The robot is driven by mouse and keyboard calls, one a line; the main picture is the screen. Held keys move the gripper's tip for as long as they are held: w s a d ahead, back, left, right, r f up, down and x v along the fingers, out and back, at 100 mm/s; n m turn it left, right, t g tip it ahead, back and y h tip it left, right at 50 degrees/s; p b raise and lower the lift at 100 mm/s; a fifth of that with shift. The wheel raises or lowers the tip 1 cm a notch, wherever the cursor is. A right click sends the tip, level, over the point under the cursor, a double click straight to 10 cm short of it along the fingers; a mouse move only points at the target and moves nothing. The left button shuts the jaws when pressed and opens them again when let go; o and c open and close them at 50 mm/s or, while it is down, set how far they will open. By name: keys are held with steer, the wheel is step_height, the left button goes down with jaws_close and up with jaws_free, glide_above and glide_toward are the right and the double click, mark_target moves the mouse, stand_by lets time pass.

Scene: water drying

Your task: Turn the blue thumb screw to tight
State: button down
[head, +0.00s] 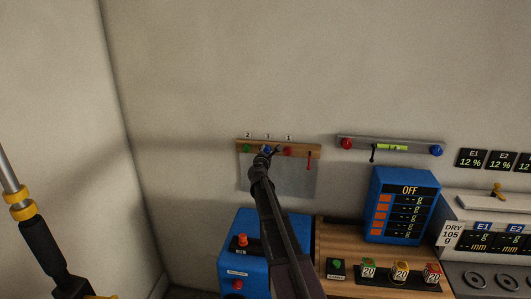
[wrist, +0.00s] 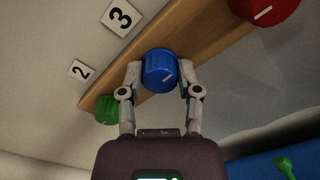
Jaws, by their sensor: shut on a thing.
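The blue thumb screw (wrist: 158,70) sits on a wooden rail (wrist: 195,42) below a label with the number 3, seen in the wrist view. A white line marks its face. My gripper (wrist: 160,80) has one finger on each side of the blue screw and is shut on it. In the head view the gripper (head: 265,156) reaches up to the wooden rail (head: 305,150); the blue screw (head: 267,149) is partly hidden behind it.
A green screw (wrist: 107,110) is left of the blue one and a red screw (wrist: 264,10) is right. A grey rail (head: 415,146) with red and blue knobs hangs to the right. A blue scale display (head: 403,205) stands below it.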

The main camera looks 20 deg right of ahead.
steer(key=m, duration=0.4)
steer(key=shift+w, duration=0.15)
steer(key=m, duration=1.9)
steer(key=shift+a+m, duration=0.1)
steer(key=shift+m, duration=0.2)
steer(key=m, duration=0.9)
steer(key=shift+m, duration=1.9)
